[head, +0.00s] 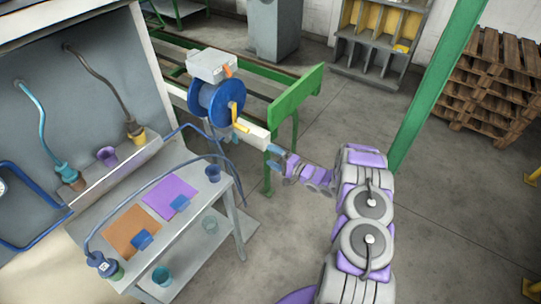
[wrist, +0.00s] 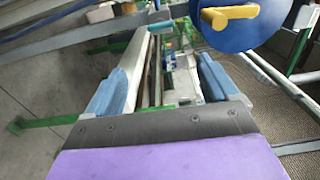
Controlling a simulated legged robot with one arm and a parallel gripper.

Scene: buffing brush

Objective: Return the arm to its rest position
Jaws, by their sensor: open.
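My arm reaches out from the lower right of the head view, and its purple and grey links end in my gripper (head: 276,158). The gripper is near the white and green rail frame, below the blue reel (head: 208,106). In the wrist view my gripper (wrist: 160,80) shows two blue fingers spread wide apart. Nothing is held between them. The gap shows a pale beam and background clutter. The reel's blue disc with a yellow handle (wrist: 228,16) is at the top right of the wrist view, beyond the fingers. I cannot tell the exact clearance to the rail.
A green post (head: 437,85) and stacked pallets (head: 492,85) stand at the right. Floor (head: 440,225) right of the arm is clear.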

